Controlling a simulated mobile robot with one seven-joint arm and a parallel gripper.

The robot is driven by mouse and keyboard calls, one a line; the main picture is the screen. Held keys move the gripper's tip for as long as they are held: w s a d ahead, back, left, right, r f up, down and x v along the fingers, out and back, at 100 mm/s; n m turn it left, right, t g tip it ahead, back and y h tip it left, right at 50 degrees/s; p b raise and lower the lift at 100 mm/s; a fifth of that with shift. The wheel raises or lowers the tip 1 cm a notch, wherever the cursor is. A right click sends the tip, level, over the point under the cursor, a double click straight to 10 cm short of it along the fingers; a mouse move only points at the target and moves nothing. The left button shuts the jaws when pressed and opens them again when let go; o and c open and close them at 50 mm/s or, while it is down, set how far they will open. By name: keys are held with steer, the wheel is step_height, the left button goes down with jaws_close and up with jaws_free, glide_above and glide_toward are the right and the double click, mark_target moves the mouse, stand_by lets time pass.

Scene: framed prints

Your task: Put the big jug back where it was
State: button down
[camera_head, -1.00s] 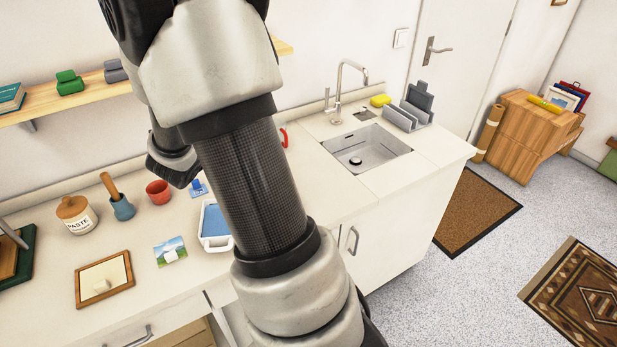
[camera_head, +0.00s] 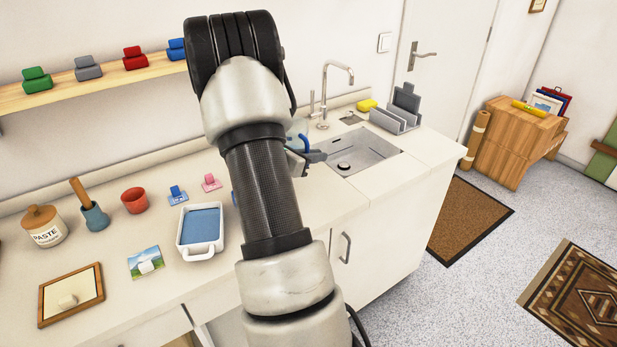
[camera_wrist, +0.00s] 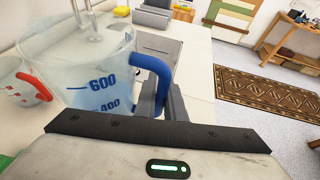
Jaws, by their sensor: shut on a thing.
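The big jug (camera_wrist: 85,75) is clear, with blue marks reading 600 and 400 and a blue handle (camera_wrist: 152,72). In the wrist view it looks upright. My gripper (camera_wrist: 163,100) is shut on the handle. In the head view, my arm hides most of the jug; a bit of it and its blue handle (camera_head: 303,142) show beside my gripper (camera_head: 310,157), near the left edge of the sink. I cannot tell whether its base touches the counter. The lower part looks bluish; I cannot tell whether it holds water.
A smaller clear jug with a red handle (camera_wrist: 38,84) stands left of the big jug. The sink (camera_head: 362,152), tap (camera_head: 325,95) and grey rack (camera_head: 396,115) are near. A white tray with a blue pad (camera_head: 181,243) and a red cup (camera_head: 134,200) stand on the counter.

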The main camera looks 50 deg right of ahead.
steer(key=shift+f+b, duration=0.3)
steer(key=shift+f, duration=2.55)
steer(key=shift+f, duration=0.15)
steer(key=c, duration=2.3)
jaws_free()
steer(key=shift+f, duration=0.1)
steer(key=o, duration=0.5)
steer(key=shift+c, duration=0.2)
